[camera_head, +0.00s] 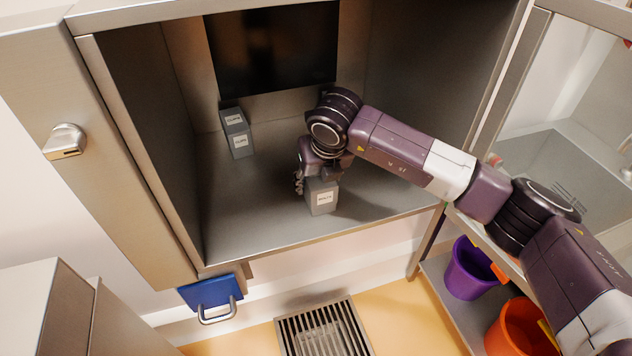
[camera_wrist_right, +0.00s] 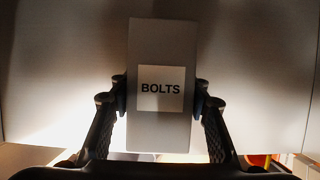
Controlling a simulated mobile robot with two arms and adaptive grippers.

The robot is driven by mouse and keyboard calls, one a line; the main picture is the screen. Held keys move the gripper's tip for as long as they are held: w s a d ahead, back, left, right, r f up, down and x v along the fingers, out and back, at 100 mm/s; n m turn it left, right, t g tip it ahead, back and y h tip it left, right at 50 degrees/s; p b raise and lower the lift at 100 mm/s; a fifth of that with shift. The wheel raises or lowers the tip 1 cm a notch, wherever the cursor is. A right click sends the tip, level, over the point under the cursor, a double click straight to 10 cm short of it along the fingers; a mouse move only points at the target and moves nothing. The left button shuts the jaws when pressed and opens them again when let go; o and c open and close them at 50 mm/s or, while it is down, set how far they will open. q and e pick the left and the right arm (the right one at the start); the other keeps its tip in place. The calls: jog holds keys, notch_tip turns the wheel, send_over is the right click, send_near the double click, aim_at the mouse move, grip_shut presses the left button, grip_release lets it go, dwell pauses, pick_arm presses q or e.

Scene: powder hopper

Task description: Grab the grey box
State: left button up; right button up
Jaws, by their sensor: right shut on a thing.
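A grey box (camera_head: 321,199) with a white label stands on the floor of the metal cabinet, near its front edge. In the right wrist view the label on the grey box (camera_wrist_right: 160,120) reads "BOLTS". My right gripper (camera_head: 317,178) reaches in from the right and is shut on this box. In the right wrist view one finger of the right gripper (camera_wrist_right: 160,95) presses each side of it. The box looks upright and seems to be at floor level; I cannot tell whether it is lifted. My left gripper is not in view.
The cabinet floor between is clear. A blue holder (camera_head: 212,291) hangs below the front edge. Purple (camera_head: 468,272) and orange (camera_head: 515,325) buckets stand on a shelf at lower right.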

jog(key=c, duration=0.4)
jog(key=shift+c, duration=0.2)
jog(key=shift+r, duration=0.1)
